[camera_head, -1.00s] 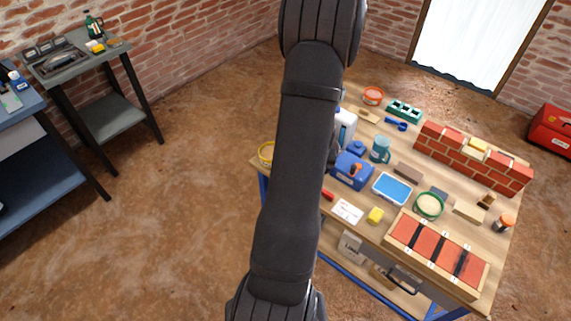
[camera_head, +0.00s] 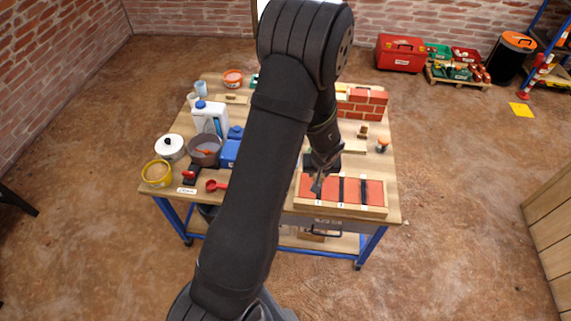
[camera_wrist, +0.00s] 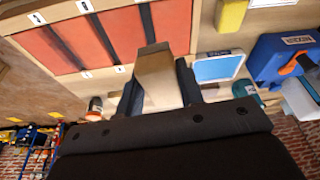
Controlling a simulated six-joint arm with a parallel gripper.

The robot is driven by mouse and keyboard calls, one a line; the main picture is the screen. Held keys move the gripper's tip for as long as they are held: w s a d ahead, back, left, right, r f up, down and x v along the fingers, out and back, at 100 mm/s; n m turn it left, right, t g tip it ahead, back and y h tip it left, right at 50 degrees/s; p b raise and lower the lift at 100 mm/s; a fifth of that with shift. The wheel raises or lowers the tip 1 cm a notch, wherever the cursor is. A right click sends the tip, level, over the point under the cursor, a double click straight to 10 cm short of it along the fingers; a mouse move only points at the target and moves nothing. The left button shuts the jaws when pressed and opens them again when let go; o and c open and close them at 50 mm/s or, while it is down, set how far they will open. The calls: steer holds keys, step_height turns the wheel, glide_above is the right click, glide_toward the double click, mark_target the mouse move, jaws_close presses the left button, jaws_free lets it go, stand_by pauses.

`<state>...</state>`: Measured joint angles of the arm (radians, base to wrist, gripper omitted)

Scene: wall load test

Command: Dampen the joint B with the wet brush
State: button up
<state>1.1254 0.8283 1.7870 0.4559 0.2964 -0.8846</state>
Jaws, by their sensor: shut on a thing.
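The panel of red bricks in a wooden frame (camera_head: 383,210) lies at the table's front right, with dark joints between the bricks. Joint B seems to be the middle dark strip (camera_head: 341,190); it also shows in the wrist view (camera_wrist: 103,36). Small white labels mark the joints, but I cannot read their letters. My gripper (camera_head: 320,172) is above the panel's left part, over the leftmost joint. In the wrist view it is shut on a beige, block-like thing (camera_wrist: 160,75), apparently the brush. Its tip hides part of the panel's edge. I cannot tell whether it touches.
A blue tray (camera_wrist: 218,68), a yellow sponge (camera_wrist: 230,15) and a blue box (camera_wrist: 283,65) lie beside the panel. A small brick wall (camera_head: 365,100) stands behind it. A jug (camera_head: 210,118), pots and a red scoop (camera_head: 216,185) occupy the table's left.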

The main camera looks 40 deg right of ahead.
steer(key=m, duration=0.1)
glide_above(343, 204)
steer(key=shift+s+f, duration=0.1)
steer(key=shift+f, duration=3.6)
steer(key=shift+w+d+f, duration=0.35)
steer(key=shift+f, duration=0.15)
steer(key=shift+w+d+f, duration=0.2)
steer(key=shift+w+d, duration=0.8)
steer(key=shift+w, duration=0.05)
steer(key=shift+w+d+r, duration=0.15)
steer(key=shift+w+d, duration=0.65)
steer(key=shift+d, duration=0.05)
steer(key=shift+w+d, duration=1.6)
steer(key=shift+d, duration=0.05)
steer(key=shift+s+a, duration=3.75)
steer(key=shift+a, duration=0.1)
step_height(343, 204, up, 8)
